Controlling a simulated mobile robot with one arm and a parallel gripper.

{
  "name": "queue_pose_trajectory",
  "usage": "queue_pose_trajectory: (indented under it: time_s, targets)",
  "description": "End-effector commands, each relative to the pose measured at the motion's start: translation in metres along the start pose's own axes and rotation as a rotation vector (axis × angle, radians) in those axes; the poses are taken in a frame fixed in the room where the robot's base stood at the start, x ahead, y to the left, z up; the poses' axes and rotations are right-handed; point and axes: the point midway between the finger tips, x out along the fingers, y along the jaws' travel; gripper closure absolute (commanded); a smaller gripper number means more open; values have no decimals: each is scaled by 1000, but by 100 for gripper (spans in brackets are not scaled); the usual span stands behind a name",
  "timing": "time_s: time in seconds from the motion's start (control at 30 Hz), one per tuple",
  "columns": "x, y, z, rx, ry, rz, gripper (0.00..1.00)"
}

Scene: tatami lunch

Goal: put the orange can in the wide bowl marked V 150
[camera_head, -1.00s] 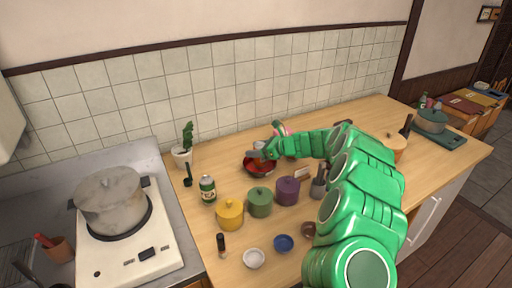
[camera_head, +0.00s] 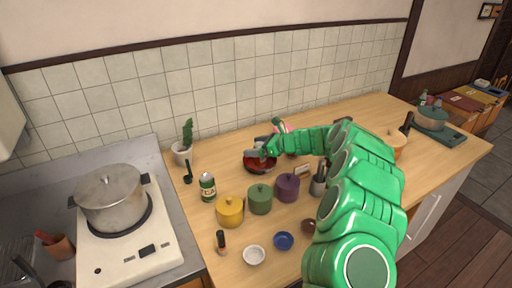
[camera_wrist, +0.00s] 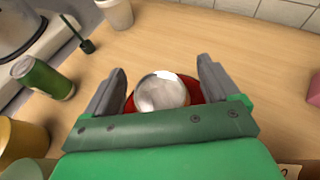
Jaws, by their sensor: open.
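The wide bowl (camera_head: 262,169) is dark outside and red inside, and stands near the middle of the counter. In the wrist view its red inside (camera_wrist: 187,92) shows around a round, shiny silver top (camera_wrist: 160,92), which looks like a can's end. The can's side is hidden, so its orange colour cannot be confirmed. My gripper (camera_wrist: 161,78) is open, with one finger on each side of the silver top and visible gaps to both. In the head view my gripper (camera_head: 262,148) is over the bowl. No V 150 marking is readable.
A green can (camera_head: 208,187) and yellow (camera_head: 230,211), green (camera_head: 260,199) and purple (camera_head: 287,187) lidded pots stand in front. A small card (camera_head: 303,170) is right of the bowl.

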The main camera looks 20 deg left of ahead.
Motion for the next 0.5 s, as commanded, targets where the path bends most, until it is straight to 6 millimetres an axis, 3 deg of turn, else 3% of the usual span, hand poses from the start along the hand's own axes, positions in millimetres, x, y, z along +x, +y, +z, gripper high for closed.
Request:
queue_pose_trajectory:
  time_s: [0.17,0.5]
  targets:
    - [-2,0,5,0,-1,0,11]
    - [-17,0,39,-1,0,0,11]
